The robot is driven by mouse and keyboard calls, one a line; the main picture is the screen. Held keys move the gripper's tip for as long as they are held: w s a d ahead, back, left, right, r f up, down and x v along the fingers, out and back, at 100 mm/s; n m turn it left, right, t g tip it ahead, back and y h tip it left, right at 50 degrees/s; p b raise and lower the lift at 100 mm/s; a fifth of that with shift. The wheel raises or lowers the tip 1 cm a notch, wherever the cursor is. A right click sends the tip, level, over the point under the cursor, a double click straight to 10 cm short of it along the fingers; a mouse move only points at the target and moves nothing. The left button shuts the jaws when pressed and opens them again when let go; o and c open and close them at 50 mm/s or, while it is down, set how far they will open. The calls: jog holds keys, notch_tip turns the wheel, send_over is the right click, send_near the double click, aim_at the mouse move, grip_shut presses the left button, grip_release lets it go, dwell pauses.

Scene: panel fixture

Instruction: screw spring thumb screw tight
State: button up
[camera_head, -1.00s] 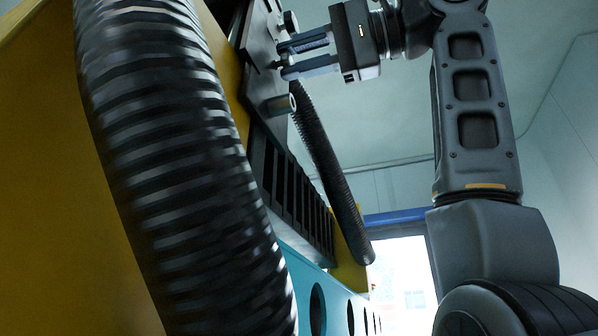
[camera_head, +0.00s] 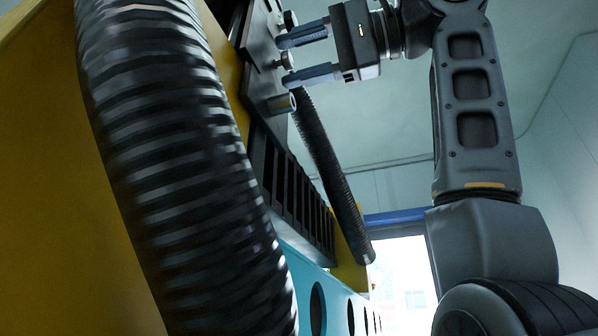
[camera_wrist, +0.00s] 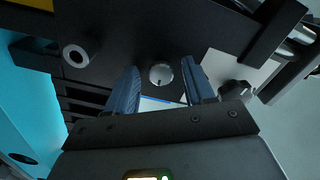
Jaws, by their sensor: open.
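The spring thumb screw (camera_wrist: 161,74) shows in the wrist view as a small round silver knob on the black panel (camera_wrist: 140,35). It also shows in the head view (camera_head: 286,60), standing out from the panel's face. My gripper (camera_head: 282,61) is open, with one finger above the knob and one below it in the head view. In the wrist view my gripper (camera_wrist: 160,76) has a blue-grey finger on each side of the knob, with a gap on both sides. Neither finger appears to touch it.
A silver cylinder (camera_wrist: 75,55) juts from the panel, left of my fingers in the wrist view. A dark knob (camera_wrist: 234,88) is close to the right finger. A thick black ribbed hose (camera_head: 185,170) fills the near left in the head view. Open room is to the right.

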jog(key=shift+d, duration=0.1)
jog(key=b+v, duration=0.2)
jog(key=v, duration=0.5)
jog(key=shift+s+d, duration=0.15)
jog(key=shift+d, duration=0.1)
dwell(0.4)
